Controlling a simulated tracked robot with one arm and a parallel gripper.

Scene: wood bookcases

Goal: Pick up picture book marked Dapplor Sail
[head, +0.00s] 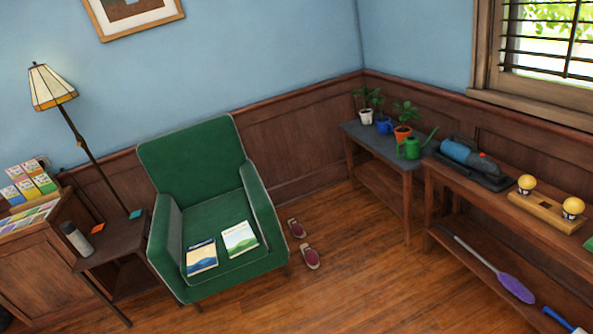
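Two thin books lie flat on the seat of a green armchair (205,152). The left book (201,258) has a cover with blue, dark and yellowish bands. The right book (240,239) has a pale top and a green and blue landscape below. The titles are too small to read, so I cannot tell which one is marked Dapplor Sail. More small colourful booklets (28,188) stand in a rack at the far left. My gripper does not show in the head view.
A dark side table (112,243) with a grey bottle (76,240) and a floor lamp (52,88) stand left of the chair. Slippers (310,257) lie on its right. A plant bench (365,135) and long shelf (470,182) line the right. Wood floor in front is clear.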

